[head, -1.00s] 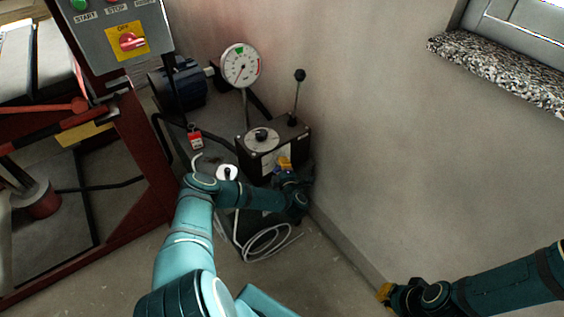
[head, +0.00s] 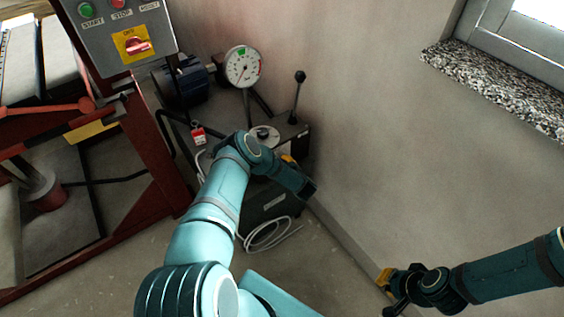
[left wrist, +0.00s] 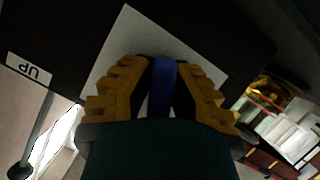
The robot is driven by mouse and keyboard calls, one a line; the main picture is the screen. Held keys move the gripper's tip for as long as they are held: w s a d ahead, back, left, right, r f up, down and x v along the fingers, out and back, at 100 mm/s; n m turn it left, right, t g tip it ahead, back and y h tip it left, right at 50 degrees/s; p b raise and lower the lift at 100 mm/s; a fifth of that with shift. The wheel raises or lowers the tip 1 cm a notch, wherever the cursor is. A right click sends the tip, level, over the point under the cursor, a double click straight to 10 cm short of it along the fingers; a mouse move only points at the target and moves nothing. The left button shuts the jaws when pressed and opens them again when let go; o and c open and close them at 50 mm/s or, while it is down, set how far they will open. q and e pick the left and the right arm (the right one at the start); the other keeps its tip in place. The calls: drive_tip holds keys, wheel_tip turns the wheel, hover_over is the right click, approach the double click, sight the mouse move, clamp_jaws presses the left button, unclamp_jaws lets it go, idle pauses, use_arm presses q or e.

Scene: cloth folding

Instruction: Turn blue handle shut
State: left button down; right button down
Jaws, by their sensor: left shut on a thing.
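The blue handle (left wrist: 163,80) shows in the left wrist view as a narrow blue bar in front of a pale plate (left wrist: 140,42). My left gripper (left wrist: 161,75) has its yellow fingers on both sides of the bar and is shut on it. In the head view my left arm covers the handle, and only a bit of the yellow left gripper (head: 288,159) shows at the dark pump box (head: 295,139). My right gripper (head: 385,279) is low at the right, away from the box. Its finger opening is too small to judge.
A pressure gauge (head: 243,66) and a black-knobbed lever (head: 297,96) stand up by the box. The wall (head: 390,140) is close on the right. A red frame (head: 160,170) and control panel (head: 125,40) are at the left. A white hose (head: 268,236) lies coiled below.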

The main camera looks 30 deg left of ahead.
use_arm(q)
drive_tip(key=m+g+b, duration=0.1)
drive_tip(key=m+g, duration=0.1)
drive_tip(key=m, duration=0.1)
drive_tip(key=shift+a+y+b, duration=0.15)
drive_tip(key=shift+y+b, duration=0.15)
drive_tip(key=shift+y, duration=0.1)
drive_tip(key=shift+s, duration=0.1)
idle(0.4)
drive_tip(key=c, duration=0.9)
unclamp_jaws()
drive_tip(key=v, duration=1.2)
drive_tip(key=shift+r, duration=0.1)
